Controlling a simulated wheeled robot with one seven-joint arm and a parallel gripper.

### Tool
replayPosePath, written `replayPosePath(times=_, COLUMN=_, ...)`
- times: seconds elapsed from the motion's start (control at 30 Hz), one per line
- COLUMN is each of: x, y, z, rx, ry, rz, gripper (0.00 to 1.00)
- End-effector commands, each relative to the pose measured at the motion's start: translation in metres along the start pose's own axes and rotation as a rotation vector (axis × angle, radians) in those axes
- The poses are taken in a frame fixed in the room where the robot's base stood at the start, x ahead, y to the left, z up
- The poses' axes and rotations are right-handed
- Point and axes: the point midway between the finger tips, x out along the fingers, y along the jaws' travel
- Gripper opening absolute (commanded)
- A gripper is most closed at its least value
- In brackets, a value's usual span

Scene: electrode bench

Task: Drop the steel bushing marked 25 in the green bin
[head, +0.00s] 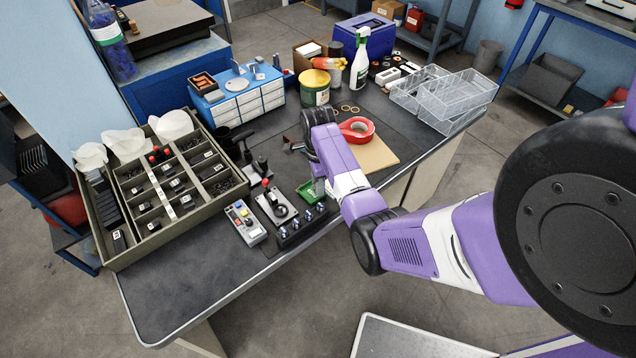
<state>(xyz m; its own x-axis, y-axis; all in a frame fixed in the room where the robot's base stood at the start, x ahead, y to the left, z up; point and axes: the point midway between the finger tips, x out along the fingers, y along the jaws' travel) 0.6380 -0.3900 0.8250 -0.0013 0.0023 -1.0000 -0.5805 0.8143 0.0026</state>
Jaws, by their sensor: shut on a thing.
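My gripper (293,147) is at the end of the purple arm, above the middle of the dark bench. Its dark fingers are small in the head view. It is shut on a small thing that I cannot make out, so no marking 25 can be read. A small green bin (308,191) stands on the bench below my gripper in the picture, partly hidden by my forearm. Several small shiny steel pieces stand in a black block (290,239) at the bench's front edge; their markings are too small to read.
A compartmented tray (118,262) fills the bench's left side. A joystick box (274,209) and button box (244,222) stand left of the black block.

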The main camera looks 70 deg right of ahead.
Motion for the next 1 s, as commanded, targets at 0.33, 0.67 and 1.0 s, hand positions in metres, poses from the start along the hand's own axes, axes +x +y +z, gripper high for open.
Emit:
replayPosePath(times=0.33, x=0.008, y=0.0, z=0.0, rx=0.0, ry=0.0, rz=0.0, gripper=0.0)
replayPosePath(times=0.67, x=0.014, y=0.0, z=0.0, rx=-0.001, ry=0.0, rz=-0.001, gripper=0.0)
replayPosePath(times=1.0, x=0.014, y=0.0, z=0.0, rx=-0.001, ry=0.0, rz=-0.001, gripper=0.39)
